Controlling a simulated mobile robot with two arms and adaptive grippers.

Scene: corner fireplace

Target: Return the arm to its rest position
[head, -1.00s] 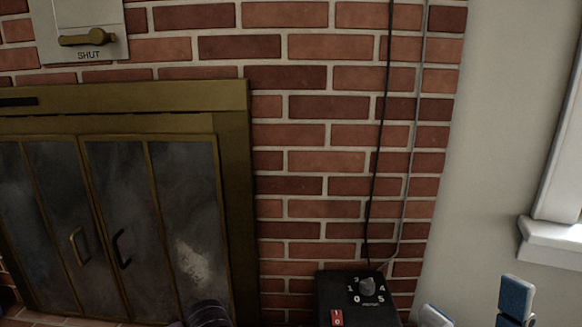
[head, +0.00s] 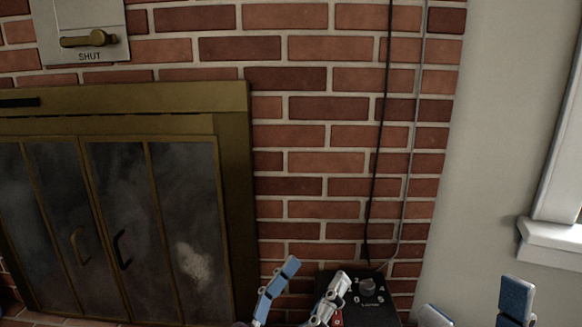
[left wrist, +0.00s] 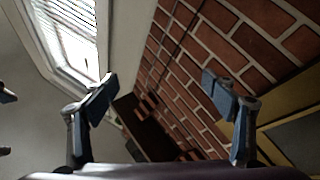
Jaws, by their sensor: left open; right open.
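My left gripper (head: 308,284) is at the bottom middle of the head view, its blue-padded fingers apart and empty. It stands in front of the brick wall, and one finger covers part of the black control box. In the left wrist view my left gripper (left wrist: 161,88) also shows open, with nothing between its fingers. My right gripper (head: 474,297) is at the bottom right of the head view, open and empty in front of the pale wall. The rest of both arms is mostly out of view.
A brass-framed fireplace (head: 232,200) with shut glass doors stands at the left. A black box (head: 372,313) with a numbered dial (head: 367,286) is low by the brick wall (head: 325,160). A lever plate (head: 82,35) marked SHUT is above. A window (head: 558,205) is at right.

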